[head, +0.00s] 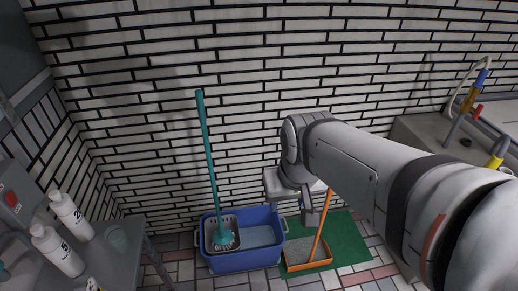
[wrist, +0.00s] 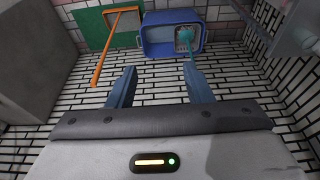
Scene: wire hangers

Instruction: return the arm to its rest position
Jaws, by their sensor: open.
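My arm (head: 345,165) reaches in from the lower right of the head view, and its wrist end is in front of the brick wall, near the middle. My gripper (wrist: 160,78) shows in the wrist view with two blue-grey fingers spread apart and nothing between them. No wire hangers are seen.
A blue bucket (head: 245,262) holds a teal mop (head: 208,150). An orange dustpan (head: 305,266) sits on a green mat (head: 350,250) below my arm. White bottles (head: 58,250) stand on a table at left. A sink (head: 425,132) with a hose is at right.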

